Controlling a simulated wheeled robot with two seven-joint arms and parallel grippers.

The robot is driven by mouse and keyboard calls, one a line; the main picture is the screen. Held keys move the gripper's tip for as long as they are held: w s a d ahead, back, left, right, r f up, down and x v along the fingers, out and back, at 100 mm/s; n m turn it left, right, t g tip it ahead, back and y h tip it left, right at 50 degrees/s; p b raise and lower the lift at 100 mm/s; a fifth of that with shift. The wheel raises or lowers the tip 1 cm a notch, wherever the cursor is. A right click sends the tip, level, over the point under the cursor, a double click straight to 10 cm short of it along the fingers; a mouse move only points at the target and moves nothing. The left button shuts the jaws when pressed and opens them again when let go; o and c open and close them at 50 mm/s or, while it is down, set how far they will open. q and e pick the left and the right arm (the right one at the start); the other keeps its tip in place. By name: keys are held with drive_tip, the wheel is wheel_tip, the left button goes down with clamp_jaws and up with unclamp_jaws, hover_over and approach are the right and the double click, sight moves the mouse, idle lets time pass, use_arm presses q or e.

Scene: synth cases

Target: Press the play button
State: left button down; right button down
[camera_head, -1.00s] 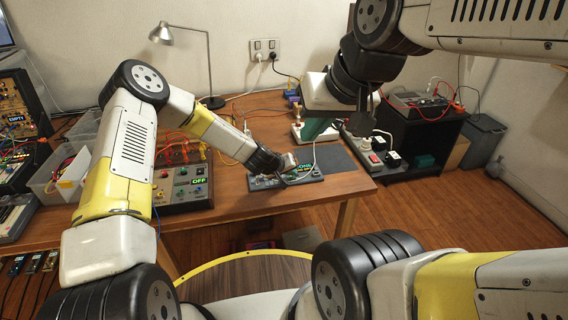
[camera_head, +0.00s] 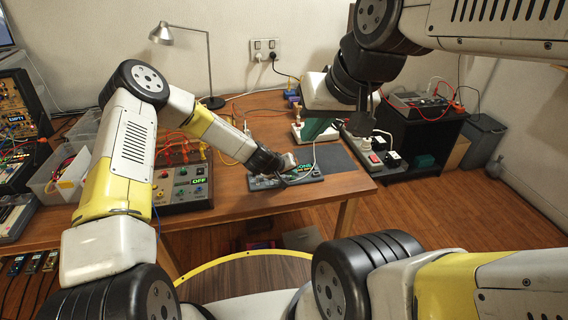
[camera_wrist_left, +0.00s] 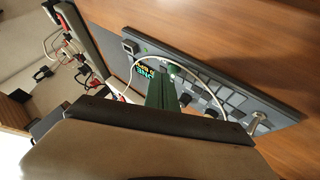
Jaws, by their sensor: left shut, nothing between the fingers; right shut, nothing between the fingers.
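A dark grey control panel (camera_head: 262,183) with rows of pads and a small lit display (camera_head: 305,169) lies near the table's front edge. The panel also shows in the left wrist view (camera_wrist_left: 178,52), with the display (camera_wrist_left: 147,70) at its left part. I cannot make out which button is play. My left gripper (camera_head: 290,165) is shut and empty, low over the panel and partly covering it; contact cannot be told. A dark green shape (camera_wrist_left: 160,92) stands in front of the panel in the wrist view. My right gripper (camera_head: 360,122) is shut and empty, raised to the right.
A box with knobs and an "OFF" display (camera_head: 183,187) stands left of the panel. A white cable (camera_wrist_left: 205,75) loops over the panel. A power strip (camera_head: 372,160) lies right of a dark mat (camera_head: 333,157). A lamp (camera_head: 212,70) stands behind. Bare wood lies in front.

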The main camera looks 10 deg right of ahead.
sight(291, 180)
use_arm(q)
drive_tip(key=shift+f, duration=0.15)
drive_tip(key=shift+f, duration=0.3)
idle(0.6)
drive_tip(key=shift+r, duration=0.45)
drive_tip(key=shift+r, duration=0.1)
wheel_tip(291, 180, up, 6)
drive_tip(key=shift+f, duration=0.1)
idle(0.6)
idle(0.8)
